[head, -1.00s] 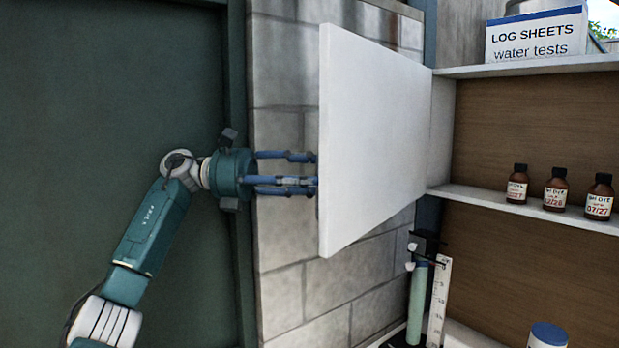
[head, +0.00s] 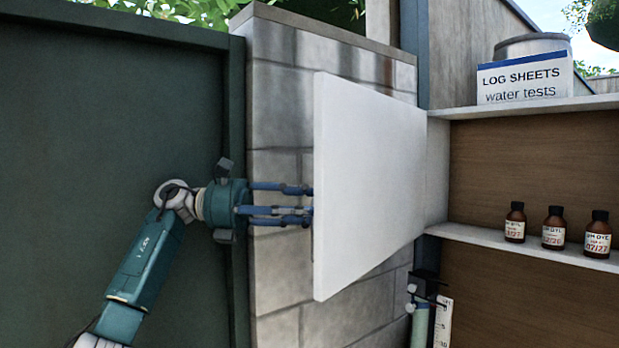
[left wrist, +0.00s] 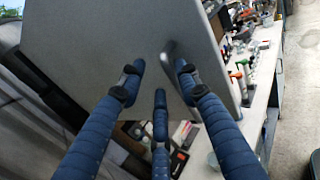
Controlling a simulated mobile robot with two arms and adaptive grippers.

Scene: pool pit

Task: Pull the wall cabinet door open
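The white wall cabinet door (head: 365,185) stands swung well out from the cabinet, hinged on its right side in the head view. The open cabinet (head: 530,180) shows its brown back and shelves. My left gripper (head: 308,204) is at the door's free left edge, its fingertips partly hidden behind the door. In the left wrist view the door's other face (left wrist: 105,40) is grey, with a curved handle (left wrist: 172,52). The fingers of my left gripper (left wrist: 158,78) are spread apart close to the handle; contact is not clear. My right gripper is not in view.
Small brown bottles (head: 553,228) stand on the middle shelf, and a log sheets box (head: 525,82) on top. A dark green panel (head: 110,130) fills the left. A block wall (head: 280,270) is behind the door. A cluttered counter (left wrist: 250,90) shows in the wrist view.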

